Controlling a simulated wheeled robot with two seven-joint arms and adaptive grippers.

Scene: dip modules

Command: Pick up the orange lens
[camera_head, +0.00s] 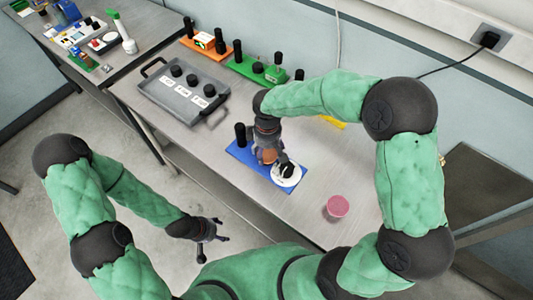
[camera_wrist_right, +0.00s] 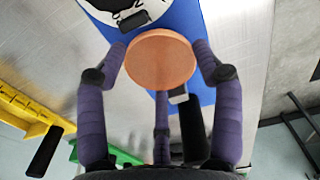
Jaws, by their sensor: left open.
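The orange lens (camera_wrist_right: 161,59) is a flat round disc in the right wrist view. My right gripper (camera_wrist_right: 161,65) has its fingers closed around the lens, with the tips against its rim on both sides and one finger behind it. In the head view the lens (camera_head: 268,156) shows partly between the fingers of my right gripper (camera_head: 268,154), over the blue board (camera_head: 239,154). Whether it is clear of the board cannot be told. My left gripper (camera_head: 208,230) is open and empty, away from the table over the floor.
A white disc with a black part (camera_head: 287,176) sits on the blue board. A pink round item (camera_head: 337,207) stands to its right. A grey tray (camera_head: 160,97) with black knobs, an orange board (camera_head: 193,48) and a green board (camera_head: 240,70) lie further back.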

